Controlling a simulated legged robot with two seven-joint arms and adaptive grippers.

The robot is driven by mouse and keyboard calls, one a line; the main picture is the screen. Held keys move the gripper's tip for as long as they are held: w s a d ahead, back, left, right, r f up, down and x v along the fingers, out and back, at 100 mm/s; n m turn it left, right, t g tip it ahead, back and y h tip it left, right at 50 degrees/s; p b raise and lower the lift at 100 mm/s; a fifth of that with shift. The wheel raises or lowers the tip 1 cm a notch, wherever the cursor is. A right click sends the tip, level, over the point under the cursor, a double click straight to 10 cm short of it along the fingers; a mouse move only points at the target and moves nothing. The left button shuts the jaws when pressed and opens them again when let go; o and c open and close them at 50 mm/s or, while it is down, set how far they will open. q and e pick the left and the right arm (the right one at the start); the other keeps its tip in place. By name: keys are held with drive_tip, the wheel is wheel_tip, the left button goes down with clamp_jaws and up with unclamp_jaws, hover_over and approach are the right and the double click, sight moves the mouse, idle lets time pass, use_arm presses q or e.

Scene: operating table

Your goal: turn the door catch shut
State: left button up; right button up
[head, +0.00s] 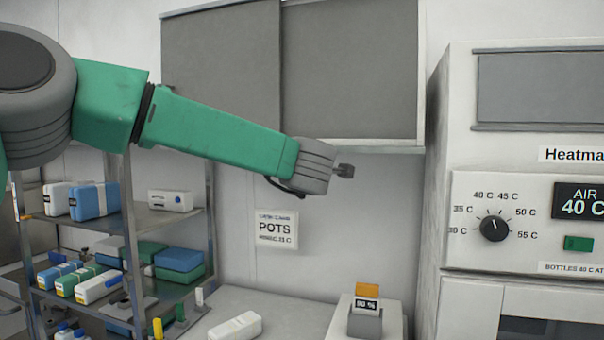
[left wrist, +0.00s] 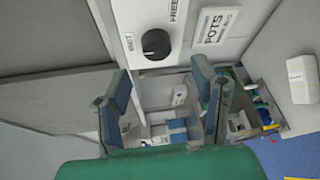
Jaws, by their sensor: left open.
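In the left wrist view a black round knob (left wrist: 156,44), which I take to be the door catch, sits on a white plate (left wrist: 133,14). The word FREE is printed to its right, and a smaller label, hard to read, is at its left. I do not make out this knob in the head view. My left gripper (left wrist: 160,76) is open and empty, its two fingers apart, with the knob showing beyond the tips and between them. In the head view the left gripper (head: 345,171) is small and dark at the arm's end, in front of the wall cabinet's lower edge.
A grey-doored wall cabinet (head: 220,60) is behind the arm. A warming cabinet (head: 455,150) with a dial stands right. A POTS sign (head: 276,229) hangs on the wall. A shelf rack (head: 210,215) with boxes stands left. A counter (head: 285,305) is below.

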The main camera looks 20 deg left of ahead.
use_arm(q)
drive_tip(key=v, duration=0.6)
drive_tip(key=shift+d, duration=0.1)
drive_tip(key=shift+f, duration=0.15)
drive_tip(key=s+f+m+g+h+b, duration=0.1)
drive_tip(key=s+f+m+h+b, duration=0.35)
drive_tip(key=f, duration=1.35)
drive_tip(key=w+f+m+g+y+b, duration=0.15)
drive_tip(key=f+m, duration=0.55)
drive_tip(key=f, duration=1.1)
drive_tip(key=s+a+f+m+g+h+b, duration=0.1)
drive_tip(key=s+f+m+g+b, duration=0.15)
drive_tip(key=s+f, duration=0.65)
drive_tip(key=s+a+f+m+g+h+b, duration=0.1)
drive_tip(key=s+f+m+g, duration=0.3)
drive_tip(key=f, duration=0.8)
drive_tip(key=s+a+f+m+g+b, duration=0.1)
drive_tip(key=s+f, duration=0.4)
drive_tip(key=s, duration=0.5)
drive_tip(key=s+a+f+m+g+b, duration=0.2)
drive_tip(key=s+f, duration=0.4)
drive_tip(key=s, duration=0.4)
drive_tip(key=s+a+f+m+g+b, duration=0.2)
drive_tip(key=s+a+f, duration=0.3)
drive_tip(key=s, duration=0.5)
drive_tip(key=shift+s+f+m+g+h, duration=0.15)
drive_tip(key=shift+f+m+g+h, duration=0.2)
drive_tip(key=shift+f+m, duration=0.35)
drive_tip(key=shift+d+r, duration=0.1)
